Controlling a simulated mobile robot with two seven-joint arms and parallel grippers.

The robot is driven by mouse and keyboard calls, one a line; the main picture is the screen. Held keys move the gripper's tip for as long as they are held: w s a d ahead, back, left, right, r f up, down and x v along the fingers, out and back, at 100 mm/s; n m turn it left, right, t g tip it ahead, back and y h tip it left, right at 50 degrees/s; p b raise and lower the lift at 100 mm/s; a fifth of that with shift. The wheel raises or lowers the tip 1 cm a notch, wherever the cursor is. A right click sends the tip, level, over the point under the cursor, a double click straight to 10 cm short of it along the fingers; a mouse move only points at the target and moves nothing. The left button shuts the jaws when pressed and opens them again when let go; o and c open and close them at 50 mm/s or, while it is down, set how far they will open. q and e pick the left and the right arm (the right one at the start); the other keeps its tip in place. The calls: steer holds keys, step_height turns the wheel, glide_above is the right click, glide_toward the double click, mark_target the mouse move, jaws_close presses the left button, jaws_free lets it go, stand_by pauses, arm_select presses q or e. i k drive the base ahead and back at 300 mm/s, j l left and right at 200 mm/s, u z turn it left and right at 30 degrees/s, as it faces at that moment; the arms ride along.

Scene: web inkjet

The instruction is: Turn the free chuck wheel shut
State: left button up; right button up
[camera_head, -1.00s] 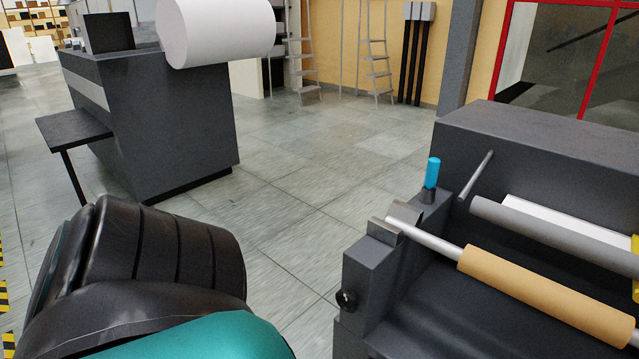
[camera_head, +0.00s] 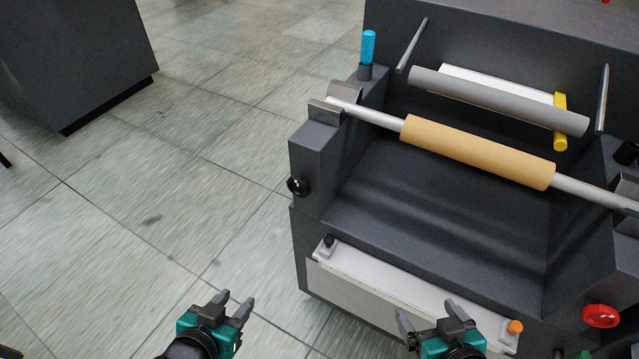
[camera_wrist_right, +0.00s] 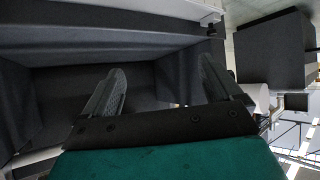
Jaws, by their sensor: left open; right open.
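A dark machine (camera_head: 450,215) carries a tan roll (camera_head: 478,152) on a silver shaft (camera_head: 372,115). The shaft's left end rests in an open-looking chuck (camera_head: 338,100) on a dark block; its right end reaches a bracket at the right edge, partly cut off. A black knob (camera_head: 297,187) is on the left block, and a red round knob (camera_head: 601,316) is at the lower right. I cannot tell which is the chuck wheel. My left gripper (camera_head: 234,302) is open and empty over the floor. My right gripper (camera_head: 428,314) is open and empty before the machine's front; its fingers show in the wrist view (camera_wrist_right: 165,85).
A cyan handle (camera_head: 368,47) stands upright behind the left chuck. A grey roller (camera_head: 498,100) with a yellow piece (camera_head: 560,122) lies behind the tan roll. The tiled floor (camera_head: 140,220) left is clear.

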mark_target(297, 185)
steer(key=j+u, duration=0.1)
steer(key=u, duration=0.2)
steer(key=i+j, duration=0.1)
steer(key=j, duration=0.4)
steer(key=i+j, duration=0.15)
steer(key=j, duration=0.4)
steer(key=i+j+z, duration=0.1)
steer(key=j, duration=0.4)
